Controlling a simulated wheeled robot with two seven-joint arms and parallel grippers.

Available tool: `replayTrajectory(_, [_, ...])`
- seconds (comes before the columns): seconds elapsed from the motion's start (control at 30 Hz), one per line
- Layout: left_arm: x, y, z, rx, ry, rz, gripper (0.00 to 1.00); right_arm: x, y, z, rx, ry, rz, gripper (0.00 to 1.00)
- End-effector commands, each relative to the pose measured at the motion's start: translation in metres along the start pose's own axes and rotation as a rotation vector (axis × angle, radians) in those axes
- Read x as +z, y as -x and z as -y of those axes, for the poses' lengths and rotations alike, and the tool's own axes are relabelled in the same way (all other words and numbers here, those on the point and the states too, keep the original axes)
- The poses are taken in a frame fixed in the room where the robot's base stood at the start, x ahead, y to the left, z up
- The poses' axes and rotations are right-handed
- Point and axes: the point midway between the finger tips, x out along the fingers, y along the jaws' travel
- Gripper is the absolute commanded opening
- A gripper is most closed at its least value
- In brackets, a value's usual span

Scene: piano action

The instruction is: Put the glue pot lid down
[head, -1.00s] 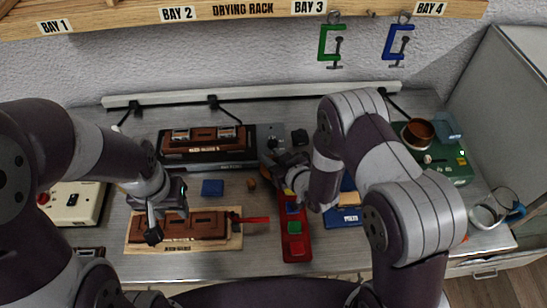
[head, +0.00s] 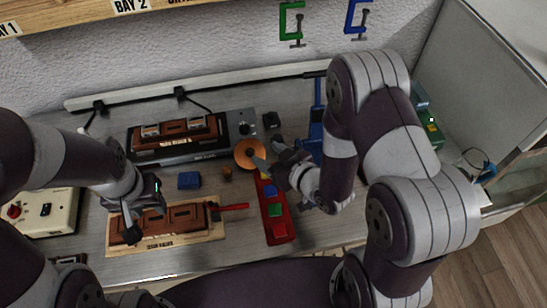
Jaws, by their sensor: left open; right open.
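A round orange-copper disc, which looks like the glue pot lid (head: 247,151), is beside the black control box at the middle of the bench. My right gripper (head: 269,155) is open at the disc's right edge, one finger overlapping it in the picture. I cannot tell whether they touch. The glue pot is hidden behind my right arm; part of its green base (head: 432,131) shows at the right. My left gripper (head: 142,220) is open above the wooden holder (head: 178,225) at the front left.
A red tray (head: 279,230) with coloured blocks lies just in front of the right gripper. Clamps (head: 291,22) hang behind.

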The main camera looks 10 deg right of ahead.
Motion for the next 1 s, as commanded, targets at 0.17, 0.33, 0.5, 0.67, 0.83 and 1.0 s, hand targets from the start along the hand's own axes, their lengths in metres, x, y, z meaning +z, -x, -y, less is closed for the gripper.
replayTrajectory(0.17, [0.000, -0.002, 0.000, 0.000, 0.000, 0.000, 0.43, 0.000, 0.014, -0.003, 0.008, 0.002, 0.015, 0.56])
replayTrajectory(0.33, [0.000, -0.001, 0.000, 0.000, 0.000, 0.000, 0.43, 0.001, 0.019, -0.037, 0.120, 0.004, 0.273, 0.56])
replayTrajectory(0.5, [0.000, -0.002, 0.000, 0.000, 0.000, 0.000, 0.43, 0.001, 0.073, -0.061, 0.281, -0.144, 0.670, 0.56])
replayTrajectory(0.67, [0.000, -0.002, 0.000, 0.000, 0.000, 0.000, 0.43, -0.003, 0.131, -0.043, 0.327, -0.324, 0.927, 0.56])
replayTrajectory(0.83, [0.000, -0.002, 0.000, 0.000, 0.000, 0.000, 0.43, -0.007, 0.158, -0.026, 0.322, -0.410, 1.034, 0.56])
replayTrajectory(1.0, [0.000, -0.002, 0.000, 0.000, 0.000, 0.000, 0.43, -0.006, 0.160, -0.025, 0.321, -0.415, 1.043, 0.56])
